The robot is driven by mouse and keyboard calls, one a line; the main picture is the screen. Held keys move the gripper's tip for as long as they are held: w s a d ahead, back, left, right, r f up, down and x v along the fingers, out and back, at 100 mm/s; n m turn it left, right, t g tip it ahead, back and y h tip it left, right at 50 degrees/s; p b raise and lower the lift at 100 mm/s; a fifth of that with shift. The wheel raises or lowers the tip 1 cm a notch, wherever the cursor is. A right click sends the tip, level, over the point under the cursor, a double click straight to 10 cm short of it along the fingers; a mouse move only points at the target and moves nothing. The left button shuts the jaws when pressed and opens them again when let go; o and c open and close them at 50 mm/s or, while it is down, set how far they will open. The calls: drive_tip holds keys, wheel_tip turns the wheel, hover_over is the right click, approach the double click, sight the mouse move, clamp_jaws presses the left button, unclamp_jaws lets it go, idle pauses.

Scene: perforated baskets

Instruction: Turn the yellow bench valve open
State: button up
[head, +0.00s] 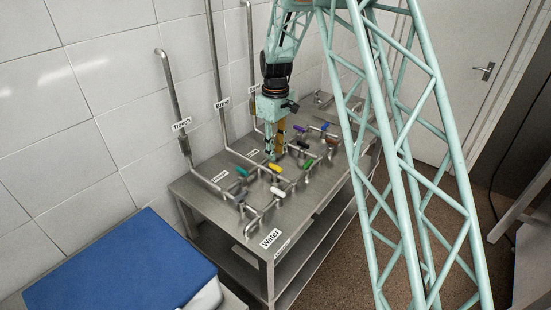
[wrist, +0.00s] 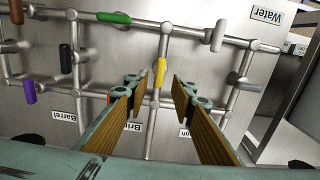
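The yellow valve handle (head: 275,169) is on the pipework on the steel bench top, close to my gripper. In the wrist view, the yellow handle (wrist: 159,69) lies roughly along a pipe and appears between the tips of my two fingers. My gripper (head: 271,155) points down over the bench, just behind the yellow handle in the head view. In the wrist view, my gripper (wrist: 168,78) is open, with a clear gap between its wood-coloured finger pads. I cannot tell whether either finger touches the handle.
A white handle (head: 278,191), a green handle (wrist: 114,18) and a black handle (wrist: 66,58) sit on nearby pipes. Upright pipes rise along the tiled wall behind the steel bench (head: 222,222). A blue-topped block (head: 125,265) stands at the front left.

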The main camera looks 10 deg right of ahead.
sight(276, 166)
drive_tip(key=shift+r, duration=2.8)
drive_tip(key=shift+r, duration=0.1)
drive_tip(key=s+r+m+t+b, duration=0.1)
drive_tip(key=s+r+m+b, duration=0.1)
drive_tip(key=s+r, duration=1)
drive_tip(key=s+r+m+t+b, duration=0.1)
drive_tip(key=s+r+m, duration=0.1)
drive_tip(key=s+r, duration=1.05)
drive_tip(key=s+f+m+t+b, duration=0.1)
drive_tip(key=s+f+m, duration=0.1)
drive_tip(key=s, duration=1.4)
drive_tip(key=s+f+m+t+b, duration=0.1)
drive_tip(key=s+f+b, duration=0.1)
drive_tip(key=s, duration=1.4)
drive_tip(key=shift+m, duration=0.4)
